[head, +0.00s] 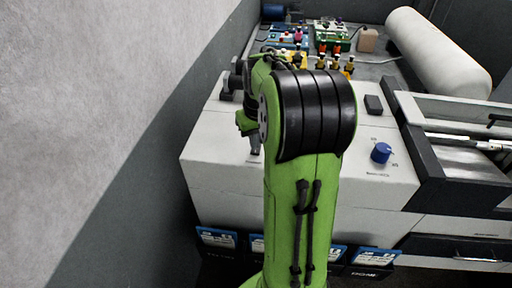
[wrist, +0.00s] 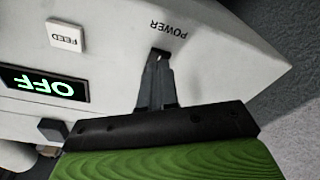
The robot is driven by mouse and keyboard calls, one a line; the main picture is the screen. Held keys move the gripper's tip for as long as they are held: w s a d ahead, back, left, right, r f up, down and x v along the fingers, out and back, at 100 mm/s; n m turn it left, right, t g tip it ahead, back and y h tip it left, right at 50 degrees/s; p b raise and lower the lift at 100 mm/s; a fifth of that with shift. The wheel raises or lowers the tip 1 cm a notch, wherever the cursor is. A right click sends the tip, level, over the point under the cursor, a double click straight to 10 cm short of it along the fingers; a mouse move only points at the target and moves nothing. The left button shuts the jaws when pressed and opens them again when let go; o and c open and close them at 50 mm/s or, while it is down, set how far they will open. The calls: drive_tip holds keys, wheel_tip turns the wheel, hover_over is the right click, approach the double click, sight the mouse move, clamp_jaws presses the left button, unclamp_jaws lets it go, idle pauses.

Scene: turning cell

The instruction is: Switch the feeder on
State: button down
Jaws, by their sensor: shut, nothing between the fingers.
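The feeder is a pale grey-white housing (wrist: 105,45) filling much of the wrist view. It carries a POWER label (wrist: 168,29), upside down in that view, a white FEED button (wrist: 65,36) and a dark display (wrist: 42,88) reading OFF in green. My gripper (wrist: 159,62) is shut and empty, with its fingertips close to a small dark part (wrist: 159,54) beside the POWER label. The fingertips mostly hide this part, and I cannot tell whether they touch it. In the head view my gripper (head: 255,148) is low over the white housing's left side, partly behind my green arm.
A blue knob (head: 381,153) and a black block (head: 373,105) are on the right of the housing. A grey wall (head: 110,110) stands close on the left. Coloured fittings (head: 330,38) and a white cylinder (head: 436,50) lie behind. Blue-labelled bins (head: 374,257) are in front.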

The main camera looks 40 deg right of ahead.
sight(255, 152)
drive_tip(key=shift+f+b, duration=0.7)
drive_tip(key=shift+f, duration=0.15)
idle(0.4)
wheel_tip(255, 152, up, 7)
drive_tip(key=p, duration=0.6)
idle(0.5)
